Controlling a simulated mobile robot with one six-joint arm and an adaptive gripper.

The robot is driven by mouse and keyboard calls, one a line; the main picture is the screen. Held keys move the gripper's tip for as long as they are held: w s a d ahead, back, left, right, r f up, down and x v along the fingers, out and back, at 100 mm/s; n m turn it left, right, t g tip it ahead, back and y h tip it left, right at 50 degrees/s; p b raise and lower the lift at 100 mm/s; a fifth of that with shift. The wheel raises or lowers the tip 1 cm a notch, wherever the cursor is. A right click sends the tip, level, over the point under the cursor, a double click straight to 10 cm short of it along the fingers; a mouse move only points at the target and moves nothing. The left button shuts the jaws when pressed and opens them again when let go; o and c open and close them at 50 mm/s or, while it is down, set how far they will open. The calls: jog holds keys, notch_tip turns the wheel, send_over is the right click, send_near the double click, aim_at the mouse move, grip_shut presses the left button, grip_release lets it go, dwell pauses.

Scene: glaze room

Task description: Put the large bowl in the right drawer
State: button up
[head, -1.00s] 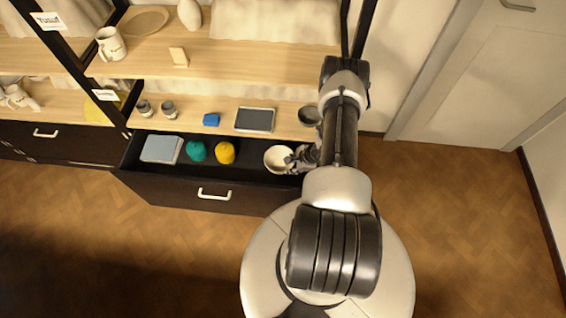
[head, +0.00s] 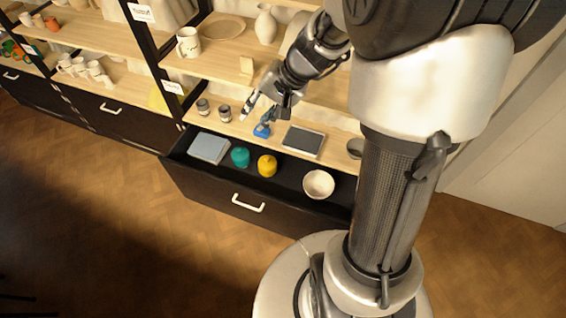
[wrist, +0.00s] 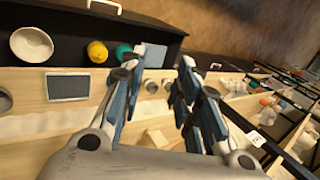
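The large bowl, a white bowl (head: 318,184), sits upright in the right end of the open right drawer (head: 222,199). It also shows at the left in the wrist view (wrist: 32,44). My gripper (head: 256,116) is above the shelf over the drawer, to the upper left of the bowl and apart from it. In the wrist view my gripper's two fingers (wrist: 158,92) are spread with nothing held between them.
The drawer also holds a grey-blue box (head: 208,148), a teal item (head: 240,157) and a yellow item (head: 267,166).

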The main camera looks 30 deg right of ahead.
jog(key=s+a+r+n+h, duration=0.1)
jog(key=s+a+r+n, duration=0.45)
jog(key=s+r, duration=0.35)
jog(key=s+r+n+h, duration=0.1)
jog(key=s+n+h, duration=0.2)
jog(key=s, duration=1)
jog(key=shift+s+d+r+h, duration=0.15)
jog(key=shift+r+h, duration=0.15)
jog(key=shift+r, duration=0.1)
jog(key=shift+n, duration=0.25)
